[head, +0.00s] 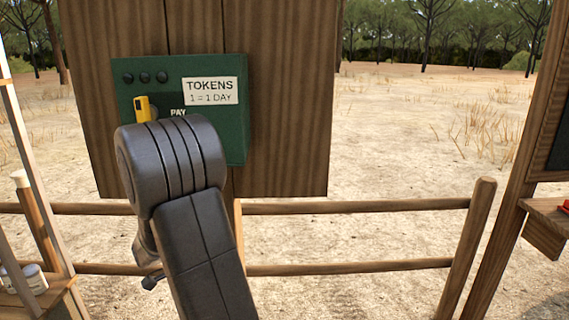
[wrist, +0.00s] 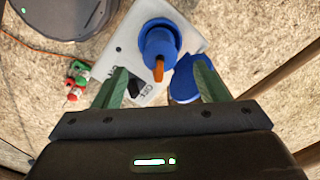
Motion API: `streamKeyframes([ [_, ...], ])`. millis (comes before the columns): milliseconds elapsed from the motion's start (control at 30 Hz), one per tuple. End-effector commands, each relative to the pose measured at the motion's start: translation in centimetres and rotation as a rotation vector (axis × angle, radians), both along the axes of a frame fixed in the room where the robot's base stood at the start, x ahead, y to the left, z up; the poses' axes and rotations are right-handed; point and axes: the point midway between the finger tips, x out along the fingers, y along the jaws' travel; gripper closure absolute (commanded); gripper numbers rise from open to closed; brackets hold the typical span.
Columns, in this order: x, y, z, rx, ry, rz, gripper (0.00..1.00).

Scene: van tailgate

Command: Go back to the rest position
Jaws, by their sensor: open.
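My gripper (wrist: 161,66) shows in the wrist view with its two green fingers spread apart and nothing between them. It points down over a pale panel (wrist: 195,42) that bears a blue round part (wrist: 159,42) with an orange tip. In the head view my arm rises in front of a green token box (head: 220,130), and my gripper cannot be made out there.
The token box hangs on a wooden board (head: 285,120) and has a yellow piece (head: 143,108) on its front. A wooden rail fence (head: 350,206) runs below. A wooden shelf (head: 548,215) stands at right. Red and green items (wrist: 76,78) lie left of the panel.

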Motion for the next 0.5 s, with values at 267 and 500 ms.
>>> streamKeyframes([
  [267,0.7,-3.9,0.9,0.0,0.0,-0.005,0.33],
  [500,1.1,-6.3,0.9,0.0,0.0,-0.002,0.33],
])
